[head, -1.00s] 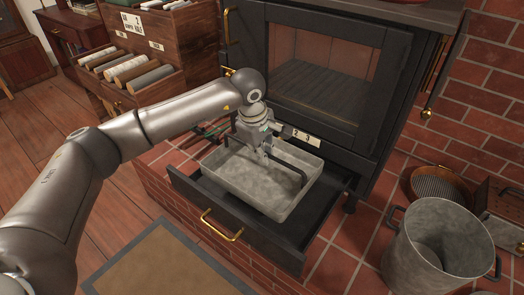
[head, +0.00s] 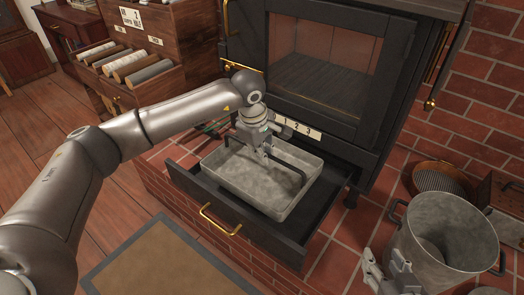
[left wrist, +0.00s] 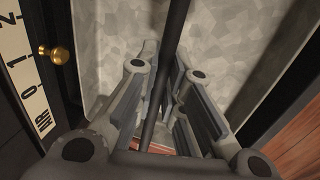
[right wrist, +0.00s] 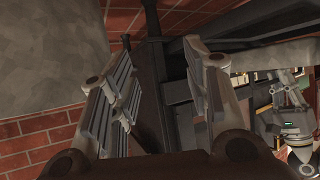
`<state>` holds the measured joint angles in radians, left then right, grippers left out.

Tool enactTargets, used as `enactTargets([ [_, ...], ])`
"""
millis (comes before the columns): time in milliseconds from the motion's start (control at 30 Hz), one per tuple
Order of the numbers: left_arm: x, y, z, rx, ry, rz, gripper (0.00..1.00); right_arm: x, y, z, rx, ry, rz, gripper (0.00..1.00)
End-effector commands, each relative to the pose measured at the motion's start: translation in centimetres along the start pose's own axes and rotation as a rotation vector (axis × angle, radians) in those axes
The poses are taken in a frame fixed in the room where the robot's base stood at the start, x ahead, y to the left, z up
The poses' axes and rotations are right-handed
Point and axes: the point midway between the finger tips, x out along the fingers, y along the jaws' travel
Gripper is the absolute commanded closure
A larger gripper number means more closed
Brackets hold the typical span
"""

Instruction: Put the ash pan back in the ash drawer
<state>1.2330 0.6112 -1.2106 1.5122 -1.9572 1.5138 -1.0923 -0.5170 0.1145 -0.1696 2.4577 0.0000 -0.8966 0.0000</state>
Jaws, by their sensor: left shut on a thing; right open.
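The ash pan (head: 233,182) is a grey, mottled rectangular metal pan with a dark bar handle. It sits within the outline of the open black ash drawer (head: 226,218), which has a brass front handle. I cannot tell whether its underside rests on the drawer floor. My left gripper (head: 264,152) is shut on the pan's handle; the dark bar (left wrist: 168,70) runs between its fingers in the left wrist view, over the grey pan (left wrist: 110,35). My right gripper (head: 386,258) is open at the lower right, in front of the bucket and apart from the pan.
A grey metal bucket (head: 450,235) with dark handles stands on the brick hearth at right. The stove's glass door (head: 315,75) is behind and above the drawer. A mat (head: 165,268) lies on the floor in front.

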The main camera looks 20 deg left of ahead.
Motion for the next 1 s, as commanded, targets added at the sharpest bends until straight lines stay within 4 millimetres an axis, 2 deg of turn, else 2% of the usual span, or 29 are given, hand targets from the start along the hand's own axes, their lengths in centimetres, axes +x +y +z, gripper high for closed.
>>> enactTargets([
  [467,1.2,-0.2,0.0,0.000,0.000,0.004,1.00,0.3,-0.6,-4.2,-0.001,0.217,-0.013,0.56],
  [1000,2.8,-0.5,0.0,0.000,0.000,0.004,1.00,-0.7,-1.2,-9.0,0.002,0.472,-0.028,0.56],
])
